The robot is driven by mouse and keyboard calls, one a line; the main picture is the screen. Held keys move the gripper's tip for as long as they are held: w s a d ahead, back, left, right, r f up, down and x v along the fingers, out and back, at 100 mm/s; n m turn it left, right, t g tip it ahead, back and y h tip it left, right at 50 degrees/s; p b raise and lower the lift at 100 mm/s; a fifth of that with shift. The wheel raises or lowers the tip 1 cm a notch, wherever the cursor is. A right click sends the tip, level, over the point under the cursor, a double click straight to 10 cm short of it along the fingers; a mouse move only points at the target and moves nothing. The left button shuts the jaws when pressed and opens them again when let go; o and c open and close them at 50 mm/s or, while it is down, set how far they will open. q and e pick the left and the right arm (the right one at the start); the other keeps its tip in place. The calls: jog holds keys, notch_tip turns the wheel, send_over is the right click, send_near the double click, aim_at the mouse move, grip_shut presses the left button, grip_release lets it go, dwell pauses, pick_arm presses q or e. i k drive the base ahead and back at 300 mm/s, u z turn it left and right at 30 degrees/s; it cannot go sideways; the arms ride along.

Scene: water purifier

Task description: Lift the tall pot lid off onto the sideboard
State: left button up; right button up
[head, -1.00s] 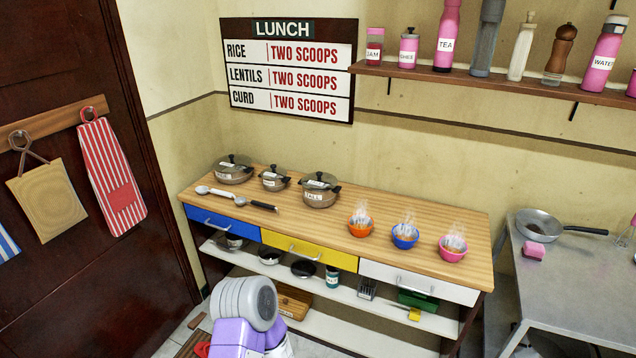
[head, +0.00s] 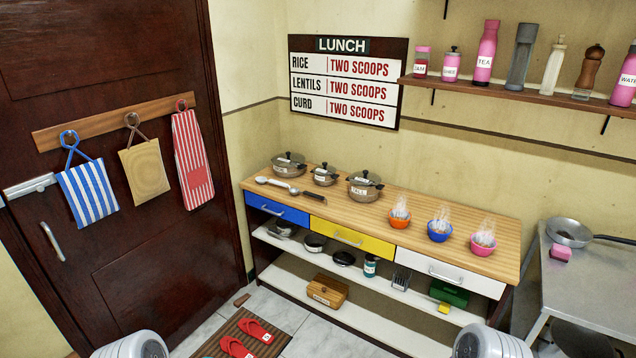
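Three lidded metal pots stand at the back left of the sideboard (head: 345,211). The right-hand pot (head: 363,192) carries a white label; its lettering reads "TALL" in the earlier frame and is hard to read now. Its lid (head: 366,179) with a dark handle sits on top. The middle pot (head: 323,178) is smaller, and the left pot (head: 288,169) is wider. Both have lids on. Neither gripper shows; only rounded grey-white parts of my arms appear at the bottom edge, well in front of the sideboard.
Two ladles (head: 290,187) lie in front of the pots. Steaming orange (head: 399,219), blue (head: 439,233) and pink bowls (head: 483,244) stand to the right. Bare wood lies between ladles and bowls. A bottle shelf (head: 500,93) hangs above right. Red slippers (head: 255,331) lie on a floor mat.

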aim_at(364, 178)
jog(key=u, duration=0.4)
jog(key=i, duration=1.25)
jog(key=z, duration=0.65)
jog(key=i, duration=0.95)
jog(key=z, duration=1)
